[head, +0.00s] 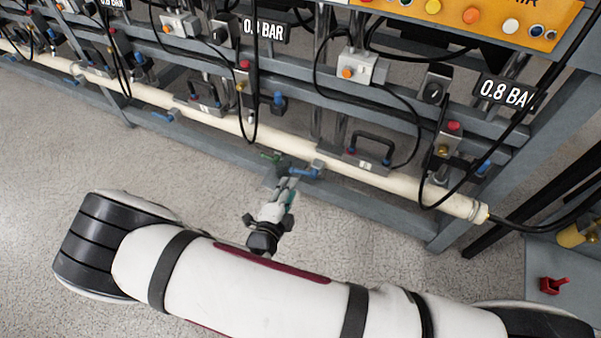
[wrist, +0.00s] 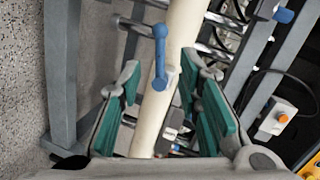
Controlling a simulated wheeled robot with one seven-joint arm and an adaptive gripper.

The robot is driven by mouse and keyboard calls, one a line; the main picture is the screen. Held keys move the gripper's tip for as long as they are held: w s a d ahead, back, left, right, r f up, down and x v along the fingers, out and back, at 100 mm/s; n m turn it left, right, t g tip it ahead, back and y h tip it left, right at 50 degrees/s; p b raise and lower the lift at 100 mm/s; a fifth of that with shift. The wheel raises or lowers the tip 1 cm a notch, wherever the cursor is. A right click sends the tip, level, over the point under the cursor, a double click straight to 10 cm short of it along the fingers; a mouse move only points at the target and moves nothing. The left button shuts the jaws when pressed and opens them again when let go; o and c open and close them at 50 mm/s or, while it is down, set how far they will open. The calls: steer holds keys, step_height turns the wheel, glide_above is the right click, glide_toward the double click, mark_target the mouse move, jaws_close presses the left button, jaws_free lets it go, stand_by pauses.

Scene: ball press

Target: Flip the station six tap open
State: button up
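A blue tap lever (head: 306,172) sits on the cream pipe (head: 345,179) low on the rack, just beyond my gripper (head: 288,180). In the wrist view the blue lever (wrist: 160,56) lies across the front of the pipe (wrist: 172,70), its free end towards my gripper (wrist: 160,80). My gripper is open, with teal pads on either side of the pipe and the lever's end in the gap. I cannot tell whether a finger touches the lever. No station number can be read near this tap.
Other blue levers (head: 164,117) sit along the pipe to the left. A black handle (head: 373,143) and hanging black cables (head: 420,120) are close on the right. A grey rail runs below the pipe. The floor (head: 180,170) in front is clear.

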mark_target(298, 170)
steer(key=b+x, duration=0.2)
steer(key=x, duration=0.7)
steer(key=shift+w+b, duration=0.1)
steer(key=shift+b, duration=0.3)
